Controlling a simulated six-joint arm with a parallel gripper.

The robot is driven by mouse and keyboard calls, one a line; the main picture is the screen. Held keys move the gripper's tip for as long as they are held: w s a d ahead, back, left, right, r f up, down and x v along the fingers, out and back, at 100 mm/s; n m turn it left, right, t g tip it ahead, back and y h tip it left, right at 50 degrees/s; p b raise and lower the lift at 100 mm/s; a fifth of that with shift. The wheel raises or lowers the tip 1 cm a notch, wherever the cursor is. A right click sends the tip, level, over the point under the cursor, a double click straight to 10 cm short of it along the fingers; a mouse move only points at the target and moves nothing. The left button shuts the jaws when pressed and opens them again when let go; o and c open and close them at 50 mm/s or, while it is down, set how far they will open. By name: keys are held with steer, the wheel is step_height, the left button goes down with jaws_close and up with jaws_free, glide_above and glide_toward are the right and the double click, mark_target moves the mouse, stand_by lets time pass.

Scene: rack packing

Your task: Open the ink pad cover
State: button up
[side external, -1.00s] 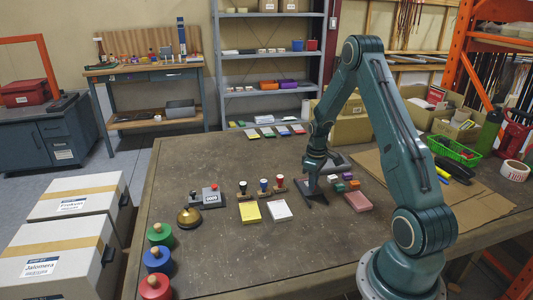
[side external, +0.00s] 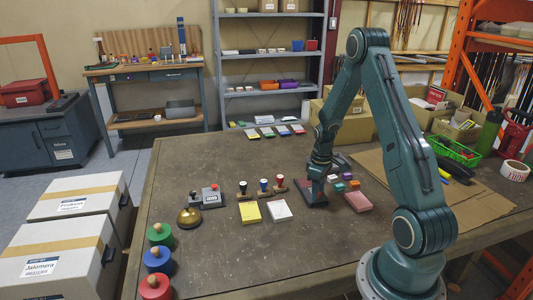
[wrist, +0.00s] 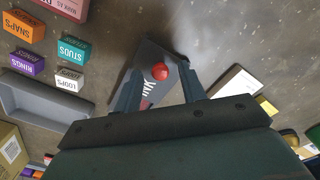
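The ink pad (side external: 313,195) lies on the table under my gripper, a dark flat case with some dark red showing in the side view. In the wrist view a grey cover with white lettering (wrist: 147,92) and a round red knob (wrist: 160,71) shows between the fingers. My gripper (wrist: 165,62) points down with its two fingers apart, one on each side of the knob. I see a gap between the knob and the fingers. How far the cover is raised is hard to tell; the gripper (side external: 316,190) hides part of the pad in the side view.
Small labelled boxes, orange (wrist: 23,26) and teal (wrist: 73,49) among them, stand near a grey tray (wrist: 48,122). A pink box (side external: 358,202) is right of the pad. The table's front middle is clear.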

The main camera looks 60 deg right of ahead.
steer(key=shift+r, duration=0.15)
step_height(320, 180, up, 14)
steer(key=shift+f, duration=0.25)
stand_by(0.6)
steer(key=a+r+t+h, duration=0.1)
steer(key=a+r, duration=0.5)
steer(key=a, duration=0.3)
steer(key=a+r+t, duration=0.2)
steer(key=a+r, duration=0.5)
steer(key=a, duration=0.1)
steer(key=s+a+r+t+y, duration=0.1)
steer(key=s+a+r+t, duration=0.1)
steer(key=s+a, duration=0.9)
steer(key=shift+s+a+r+t, duration=0.3)
steer(key=shift+a+r, duration=0.25)
steer(key=shift+a, duration=0.45)
